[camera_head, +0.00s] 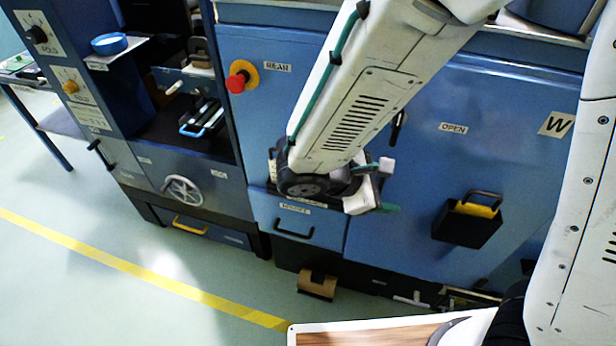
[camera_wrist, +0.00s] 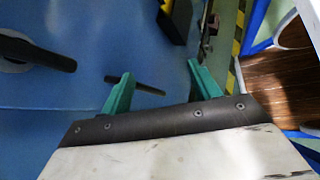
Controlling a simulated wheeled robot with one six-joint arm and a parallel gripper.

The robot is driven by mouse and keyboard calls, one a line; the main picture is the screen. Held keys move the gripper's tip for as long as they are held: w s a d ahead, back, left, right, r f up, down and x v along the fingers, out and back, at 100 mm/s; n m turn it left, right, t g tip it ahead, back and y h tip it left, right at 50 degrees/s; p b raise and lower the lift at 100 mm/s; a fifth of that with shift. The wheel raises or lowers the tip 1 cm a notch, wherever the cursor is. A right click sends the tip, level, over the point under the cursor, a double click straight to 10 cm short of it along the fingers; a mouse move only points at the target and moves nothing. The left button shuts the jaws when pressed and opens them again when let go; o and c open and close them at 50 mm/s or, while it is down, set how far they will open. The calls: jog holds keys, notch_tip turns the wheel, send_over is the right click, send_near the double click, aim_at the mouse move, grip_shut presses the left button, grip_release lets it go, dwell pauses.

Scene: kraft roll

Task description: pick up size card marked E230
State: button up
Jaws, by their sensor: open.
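I cannot make out a size card marked E230 in either view. My gripper (camera_head: 386,188) is in front of the blue machine's front panels, partly hidden behind my own arm in the head view. In the wrist view its two green fingers (camera_wrist: 157,80) stand wide apart with nothing held between them. A dark bar-like handle (camera_wrist: 137,86) on the blue panel shows beyond and between the fingers, apart from them as far as I can tell.
A black box with yellow contents (camera_head: 467,226) hangs on the panel right of my gripper; it also shows in the wrist view (camera_wrist: 175,20). A drawer handle (camera_head: 294,233) is below left. A red button (camera_head: 237,82) is upper left. The floor (camera_head: 90,285) at left is clear.

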jog(key=w+a+f+n+t+y, duration=0.3)
jog(key=w+a+f+n+t, duration=0.2)
jog(key=a+n, duration=0.3)
jog(key=w+a+f+n+t+y, duration=0.3)
jog(key=w+a+f+n+t, duration=0.15)
jog(key=a+n, duration=0.3)
jog(key=shift+m, duration=0.25)
jog(key=x, duration=0.6)
jog(key=shift+w+a+f, duration=0.15)
jog(key=shift+w+f, duration=0.15)
jog(key=shift+f, duration=0.1)
jog(key=c, duration=0.6)
